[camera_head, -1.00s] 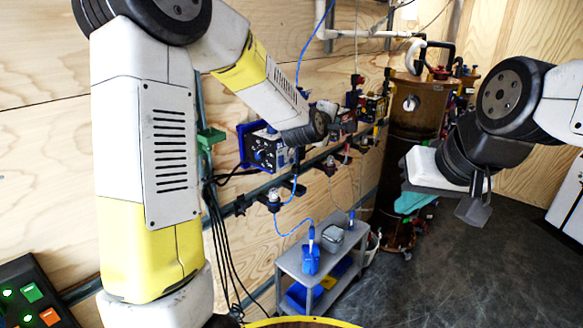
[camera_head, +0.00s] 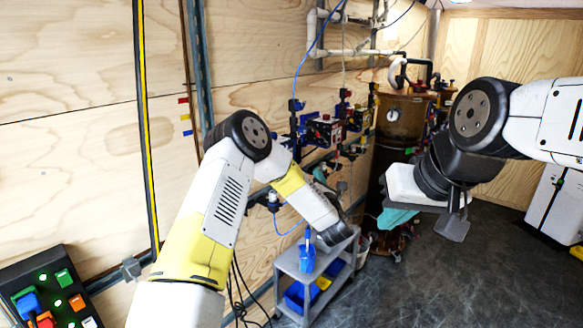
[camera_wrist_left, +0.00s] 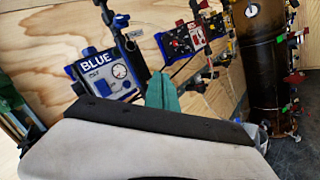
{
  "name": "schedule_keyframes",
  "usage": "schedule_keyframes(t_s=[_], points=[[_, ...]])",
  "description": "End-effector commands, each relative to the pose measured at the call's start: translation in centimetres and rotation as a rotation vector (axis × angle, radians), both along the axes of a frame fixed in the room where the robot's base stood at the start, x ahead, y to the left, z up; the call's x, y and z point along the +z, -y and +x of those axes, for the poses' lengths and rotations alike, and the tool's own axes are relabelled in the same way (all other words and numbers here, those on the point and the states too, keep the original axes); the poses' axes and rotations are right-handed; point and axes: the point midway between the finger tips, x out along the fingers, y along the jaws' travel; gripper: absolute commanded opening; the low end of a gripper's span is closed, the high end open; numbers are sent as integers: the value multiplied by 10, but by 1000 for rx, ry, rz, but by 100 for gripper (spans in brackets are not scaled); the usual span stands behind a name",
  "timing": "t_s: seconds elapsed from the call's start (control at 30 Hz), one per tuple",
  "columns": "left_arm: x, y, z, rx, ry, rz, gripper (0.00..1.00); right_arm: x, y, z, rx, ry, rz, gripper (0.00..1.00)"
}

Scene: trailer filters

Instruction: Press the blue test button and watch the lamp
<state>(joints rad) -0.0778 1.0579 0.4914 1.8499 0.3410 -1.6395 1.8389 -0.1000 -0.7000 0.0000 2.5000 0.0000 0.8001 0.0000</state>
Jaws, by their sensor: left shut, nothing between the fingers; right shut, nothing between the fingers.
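A blue and white unit labelled BLUE (camera_wrist_left: 106,75) with a round gauge is on the wooden wall in the left wrist view. My left arm hides its place in the head view. I cannot make out a test button or lamp on it. My right gripper (camera_head: 393,219) is shut and empty, in front of the brown tank.
A control panel (camera_head: 62,283) with lit green lamps and coloured buttons, one blue, is at lower left. A red and white unit (camera_head: 323,131) is on the wall. A grey cart (camera_head: 292,268) with blue items stands below. A brown tank (camera_head: 393,114) stands behind.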

Motion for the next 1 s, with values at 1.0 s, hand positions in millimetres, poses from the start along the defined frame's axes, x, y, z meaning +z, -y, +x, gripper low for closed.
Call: schedule_keyframes(t_s=[1.0], points=[[0, -65, 48, 0, -1, 3, 0, 0, 0, 0, 0, 0, 0, 0]])
